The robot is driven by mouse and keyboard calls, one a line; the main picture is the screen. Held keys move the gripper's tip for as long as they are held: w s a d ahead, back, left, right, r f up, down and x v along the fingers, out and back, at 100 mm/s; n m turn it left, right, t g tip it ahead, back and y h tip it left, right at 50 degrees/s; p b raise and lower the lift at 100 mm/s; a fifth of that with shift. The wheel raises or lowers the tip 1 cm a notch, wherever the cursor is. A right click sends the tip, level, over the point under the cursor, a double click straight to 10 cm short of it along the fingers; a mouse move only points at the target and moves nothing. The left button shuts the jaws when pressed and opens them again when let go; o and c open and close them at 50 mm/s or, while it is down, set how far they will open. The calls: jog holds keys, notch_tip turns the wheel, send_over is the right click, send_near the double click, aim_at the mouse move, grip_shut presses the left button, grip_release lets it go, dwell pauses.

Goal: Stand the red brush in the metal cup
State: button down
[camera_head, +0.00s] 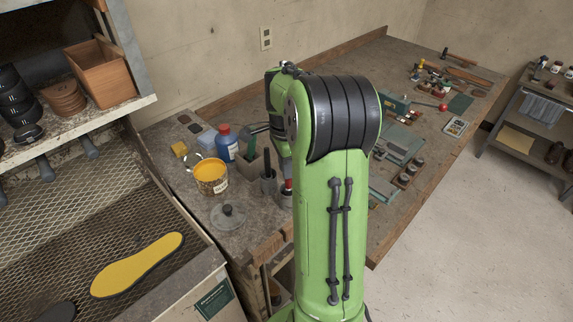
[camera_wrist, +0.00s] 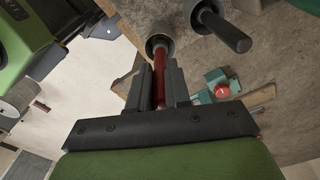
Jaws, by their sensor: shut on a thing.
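My gripper (camera_wrist: 161,80) is shut on the red brush (camera_wrist: 160,70), which runs lengthwise between its two dark fingers in the wrist view. The brush's far end meets the round mouth of a grey metal cup (camera_wrist: 151,44). It appears to be within the rim; how deep it reaches I cannot tell. In the head view, a bit of the red brush (camera_head: 287,185) shows above the cup (camera_head: 286,200), beside my green arm.
A second grey cup (camera_head: 268,186) with a dark-handled tool stands close beside, also in the wrist view (camera_wrist: 208,14). A yellow pot (camera_head: 211,179), a blue bottle (camera_head: 227,146) and a glass lid (camera_head: 228,215) stand left. The bench's front edge is near.

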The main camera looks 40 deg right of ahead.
jog(key=c, duration=1)
grip_release()
jog(key=shift+r, duration=0.15)
notch_tip(320, 180, up, 16)
jog(key=p, duration=0.3)
jog(key=shift+a+f+p, duration=0.15)
jog(key=shift+f+p, duration=0.05)
jog(key=shift+p, duration=0.15)
jog(key=s+a+r+n+t+h, duration=0.1)
jog(key=s+a+n, duration=0.1)
jog(key=a+n, duration=0.35)
jog(key=s+a+r+n+t, duration=0.1)
jog(key=s+a+r+n, duration=0.1)
jog(key=s+a+n, duration=0.3)
jog(key=s+a+f+n+t+y, duration=0.1)
jog(key=s+a+f+n+t, duration=0.2)
jog(key=a+n, duration=0.9)
jog(key=s+f, duration=0.3)
jog(key=s, duration=0.2)
jog(key=shift+s+t, duration=0.3)
jog(key=shift+s, duration=0.05)
